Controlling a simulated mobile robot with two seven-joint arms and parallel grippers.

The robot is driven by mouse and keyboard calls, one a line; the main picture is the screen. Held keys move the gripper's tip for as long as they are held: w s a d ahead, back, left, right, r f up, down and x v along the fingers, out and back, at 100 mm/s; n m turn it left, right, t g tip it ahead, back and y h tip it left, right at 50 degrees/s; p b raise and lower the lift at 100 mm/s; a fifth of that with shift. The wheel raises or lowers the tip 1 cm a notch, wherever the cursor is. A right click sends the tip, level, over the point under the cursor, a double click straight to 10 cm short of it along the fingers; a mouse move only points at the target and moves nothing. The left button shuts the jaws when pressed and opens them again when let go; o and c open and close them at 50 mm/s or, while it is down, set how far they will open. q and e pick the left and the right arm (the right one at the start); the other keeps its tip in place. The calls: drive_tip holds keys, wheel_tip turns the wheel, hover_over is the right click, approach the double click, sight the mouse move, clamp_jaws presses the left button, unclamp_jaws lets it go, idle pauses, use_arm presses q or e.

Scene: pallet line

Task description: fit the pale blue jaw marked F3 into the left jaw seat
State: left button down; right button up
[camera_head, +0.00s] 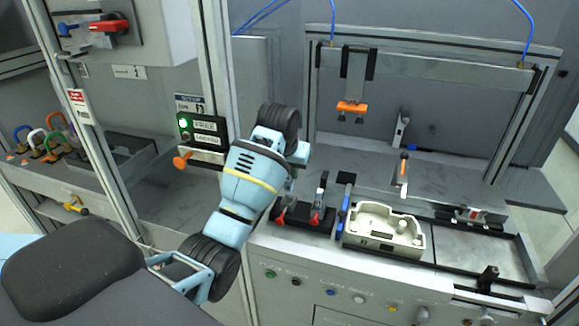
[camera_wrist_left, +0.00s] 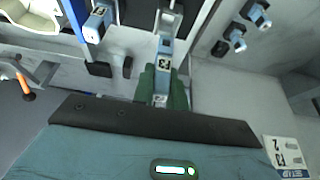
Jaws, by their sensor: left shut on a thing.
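The pale blue jaw marked F3 (camera_wrist_left: 164,62) is held between the dark green fingers of my left gripper (camera_wrist_left: 163,90) in the left wrist view. Its label faces the camera and its far end points up the picture, over a grey metal surface. A second pale blue piece (camera_wrist_left: 97,22) with a label stands to its left, beside a blue strip. In the head view my left gripper (camera_head: 298,160) is mostly hidden behind its own arm, above the red-tipped fixture (camera_head: 298,216). I cannot clearly tell the left jaw seat, or whether the jaw touches it. My right gripper is not in view.
A cream casting (camera_head: 383,232) sits right of the fixture, beside a blue upright strip (camera_head: 345,215). An orange-tipped handle (camera_head: 403,166) stands behind it. A frame with an orange-ended hanging tool (camera_head: 351,107) rises at the back. A black-edged tray area (camera_head: 475,252) at right is mostly clear.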

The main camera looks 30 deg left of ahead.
sight(289, 181)
use_arm(q)
drive_tip(key=shift+f, duration=2.3)
drive_tip(key=shift+f, duration=0.6)
drive_tip(key=c, duration=1.3)
unclamp_jaws()
drive_tip(key=shift+v, duration=3.9)
drive_tip(key=shift+f, duration=0.1)
